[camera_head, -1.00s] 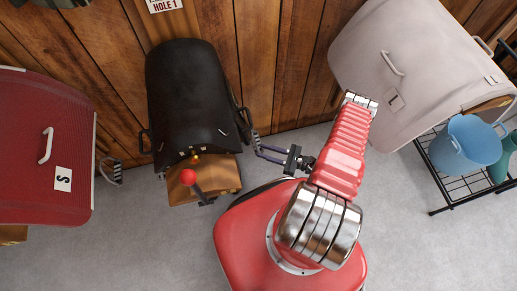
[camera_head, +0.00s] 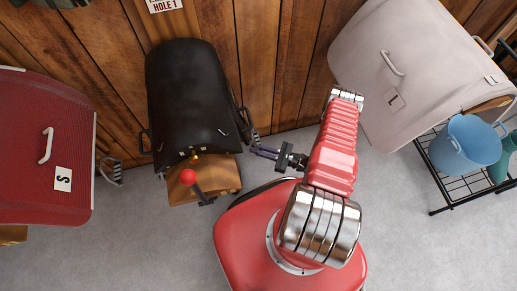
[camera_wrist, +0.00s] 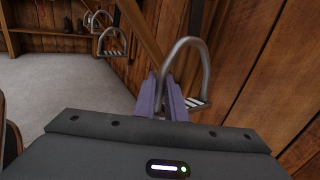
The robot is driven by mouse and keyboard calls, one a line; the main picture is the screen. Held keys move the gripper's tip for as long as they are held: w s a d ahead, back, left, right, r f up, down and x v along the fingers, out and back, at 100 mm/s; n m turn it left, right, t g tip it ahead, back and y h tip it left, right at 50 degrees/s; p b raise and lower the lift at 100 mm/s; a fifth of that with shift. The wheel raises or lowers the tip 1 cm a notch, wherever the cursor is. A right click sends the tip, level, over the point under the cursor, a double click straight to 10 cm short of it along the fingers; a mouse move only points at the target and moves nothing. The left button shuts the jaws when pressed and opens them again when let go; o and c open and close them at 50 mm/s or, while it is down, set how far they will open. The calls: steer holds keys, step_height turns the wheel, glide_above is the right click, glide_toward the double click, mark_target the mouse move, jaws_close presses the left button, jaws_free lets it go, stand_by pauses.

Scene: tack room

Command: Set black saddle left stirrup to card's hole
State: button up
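The black saddle (camera_head: 190,95) sits on a wooden stand against the plank wall. A card reading "HOLE 1" (camera_head: 165,5) is on the wall above it, cut by the top edge. A metal stirrup (camera_head: 256,137) hangs at the saddle's picture-right side. In the wrist view this stirrup (camera_wrist: 203,58) is a grey arch with a striped tread. My gripper (camera_head: 257,150) reaches it from the right. In the wrist view its purple fingers (camera_wrist: 166,84) are close together around the stirrup's left side bar, apparently shut on it. The strap holes are not readable.
A red-knobbed lever (camera_head: 188,177) stands before the black saddle. A red saddle (camera_head: 45,120) is at the left, with a stirrup (camera_head: 112,172) beside it. A pale saddle (camera_head: 410,60) and a rack with a blue bucket (camera_head: 465,147) are at the right. Grey floor lies open in front.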

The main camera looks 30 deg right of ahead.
jaws_close()
stand_by(0.9)
steer(key=shift+a+f, duration=0.1)
